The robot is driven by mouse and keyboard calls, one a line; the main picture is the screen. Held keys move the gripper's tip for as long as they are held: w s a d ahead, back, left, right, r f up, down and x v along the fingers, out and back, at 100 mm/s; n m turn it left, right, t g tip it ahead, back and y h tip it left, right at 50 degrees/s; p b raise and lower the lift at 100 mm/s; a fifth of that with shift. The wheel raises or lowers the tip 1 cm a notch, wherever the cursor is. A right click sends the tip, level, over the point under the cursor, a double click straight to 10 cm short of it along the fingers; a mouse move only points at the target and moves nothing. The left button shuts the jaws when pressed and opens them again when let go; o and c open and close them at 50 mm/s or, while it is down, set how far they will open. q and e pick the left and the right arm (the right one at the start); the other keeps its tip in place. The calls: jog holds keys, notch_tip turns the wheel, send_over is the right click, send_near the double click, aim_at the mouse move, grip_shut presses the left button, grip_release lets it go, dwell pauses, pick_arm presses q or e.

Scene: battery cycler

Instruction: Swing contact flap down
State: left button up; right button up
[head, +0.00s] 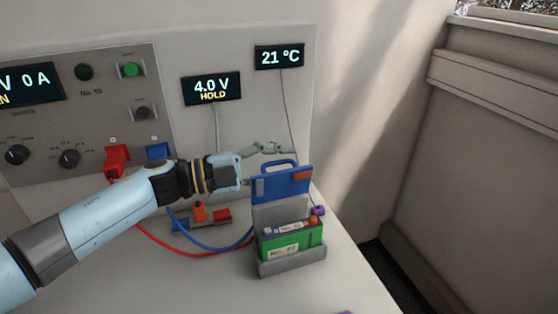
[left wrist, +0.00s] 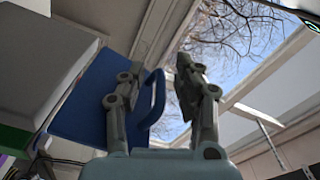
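The blue contact flap (head: 281,187) with its loop handle stands raised above a grey holder (head: 293,264). A green battery (head: 291,241) sits in this holder. My left gripper (head: 284,157) is at the top of the flap, by the handle. In the left wrist view the flap (left wrist: 84,100) is at the left, and its handle (left wrist: 159,98) shows between the two spread fingers of the gripper (left wrist: 160,82). The fingers look open, and I cannot tell whether either one touches the handle. My right gripper is not in view.
A cycler panel (head: 95,110) with knobs and red and blue plugs stands at the left. Displays on the wall read 4.0 V HOLD (head: 211,89) and 21 °C (head: 279,56). Red and blue cables (head: 205,251) lie on the table left of the holder.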

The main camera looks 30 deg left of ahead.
pick_arm(q)
jog(key=shift+c, duration=0.3)
grip_shut()
jog(key=shift+r, duration=0.1)
jog(key=shift+r, duration=0.2)
